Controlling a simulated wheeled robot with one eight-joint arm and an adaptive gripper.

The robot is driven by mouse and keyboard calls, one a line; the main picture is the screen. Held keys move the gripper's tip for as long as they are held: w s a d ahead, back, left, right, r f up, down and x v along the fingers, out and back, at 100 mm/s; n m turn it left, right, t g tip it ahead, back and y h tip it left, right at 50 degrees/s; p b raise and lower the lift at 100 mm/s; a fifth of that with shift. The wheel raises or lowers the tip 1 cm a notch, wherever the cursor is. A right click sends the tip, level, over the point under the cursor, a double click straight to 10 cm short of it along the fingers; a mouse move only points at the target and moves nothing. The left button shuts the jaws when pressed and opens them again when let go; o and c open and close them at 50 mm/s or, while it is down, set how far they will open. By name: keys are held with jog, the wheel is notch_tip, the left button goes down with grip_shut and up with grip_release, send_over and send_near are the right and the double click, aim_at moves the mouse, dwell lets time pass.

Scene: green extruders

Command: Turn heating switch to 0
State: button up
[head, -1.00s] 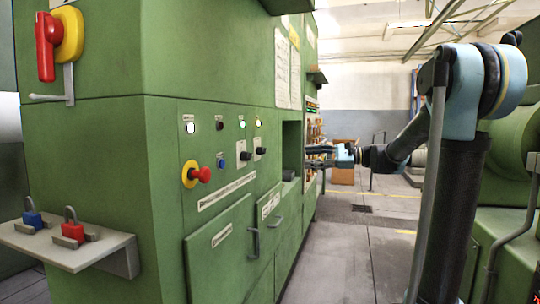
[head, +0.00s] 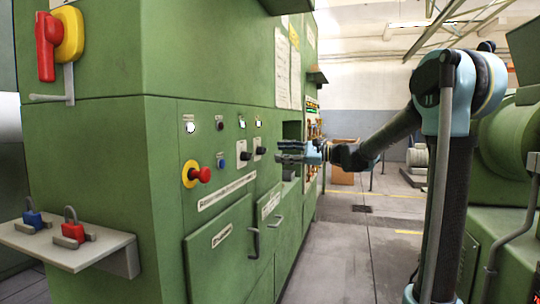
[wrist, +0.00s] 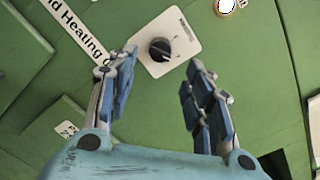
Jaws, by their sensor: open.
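In the wrist view a black rotary switch (wrist: 160,48) sits on a white plate (wrist: 152,36) with small lettering, on the green panel. My gripper (wrist: 160,62) is open, with its two blue-padded fingers apart and the switch showing between and beyond the tips; it appears not to touch it. In the head view my gripper (head: 281,152) is just right of two black knobs, the left knob (head: 245,155) and the right knob (head: 260,150). The switch's exact setting is too small to read.
A red emergency button (head: 203,174) on a yellow base and a blue button (head: 222,164) are left of the knobs. A door handle (head: 254,241) protrudes below. A recess (head: 292,130) opens near my gripper. The floor (head: 345,255) in front of the panel is clear.

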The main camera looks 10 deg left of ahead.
aim_at(262, 151)
jog(key=a, duration=0.6)
jog(key=shift+a, duration=0.15)
jog(key=shift+c, duration=0.3)
jog(key=c, duration=1)
